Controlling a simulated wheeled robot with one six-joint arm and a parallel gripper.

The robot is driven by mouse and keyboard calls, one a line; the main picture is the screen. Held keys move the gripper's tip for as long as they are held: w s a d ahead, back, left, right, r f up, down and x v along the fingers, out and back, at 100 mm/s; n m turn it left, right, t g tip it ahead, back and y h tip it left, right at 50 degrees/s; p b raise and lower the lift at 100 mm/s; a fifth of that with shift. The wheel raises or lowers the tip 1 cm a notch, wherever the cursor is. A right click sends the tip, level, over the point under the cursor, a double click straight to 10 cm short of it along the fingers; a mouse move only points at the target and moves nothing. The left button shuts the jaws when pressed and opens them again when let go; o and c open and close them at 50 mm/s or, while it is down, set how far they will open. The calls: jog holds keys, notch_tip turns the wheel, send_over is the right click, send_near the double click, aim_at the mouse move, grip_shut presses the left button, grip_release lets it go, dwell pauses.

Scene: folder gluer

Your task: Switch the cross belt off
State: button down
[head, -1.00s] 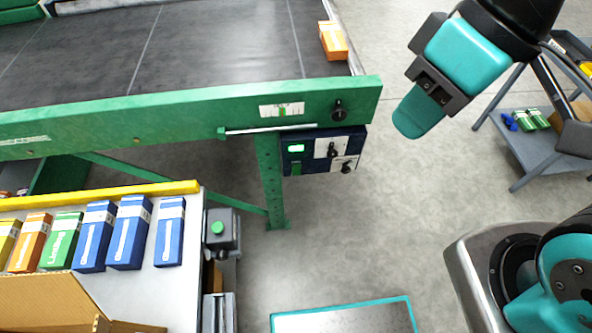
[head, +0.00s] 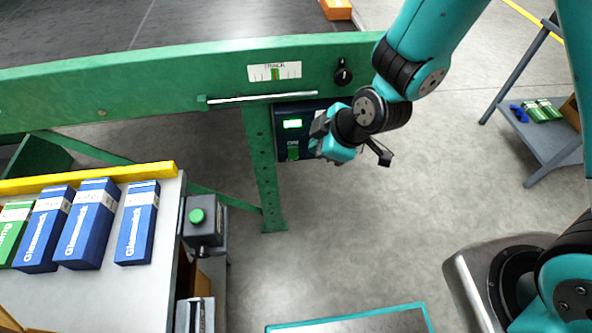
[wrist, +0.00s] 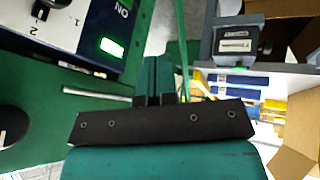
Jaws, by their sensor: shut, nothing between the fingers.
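A dark blue control box (head: 283,112) hangs under the green frame of the belt. It has a lit green display (head: 293,123) and, below that, a green switch (head: 293,151) with an ON label. My gripper (head: 318,136) is in front of the box's right part and hides the knobs there. In the wrist view, my gripper's fingers (wrist: 154,78) are together and empty. The box is at upper left there, with the lit display (wrist: 112,47), the ON lettering and a black knob (wrist: 42,12) on a white plate marked 1 and 2. I cannot tell whether anything touches.
Another black knob (head: 343,74) and a scale plate (head: 274,71) are on the green beam (head: 170,82). Open floor lies below the gripper.

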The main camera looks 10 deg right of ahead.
aim_at(296, 159)
notch_tip(296, 159, down, 7)
jog(key=n+b, duration=0.1)
jog(key=shift+w+r+n+t, duration=0.2)
jog(key=shift+w+n+t, duration=0.15)
jog(key=shift+n+t, duration=0.05)
jog(key=shift+d, duration=0.1)
jog(key=w+a+f, duration=0.1)
jog(key=w+f, duration=0.1)
jog(key=f, duration=0.1)
jog(key=w+a+f+b, duration=0.1)
jog(key=w+f, duration=0.1)
jog(key=w, duration=0.1)
jog(key=w+a+f+b, duration=0.1)
jog(key=w+f, duration=0.2)
jog(key=shift+w+a+f, duration=0.2)
jog(key=shift+a+f, duration=0.1)
jog(key=shift+a, duration=0.05)
jog(key=shift+a, duration=0.1)
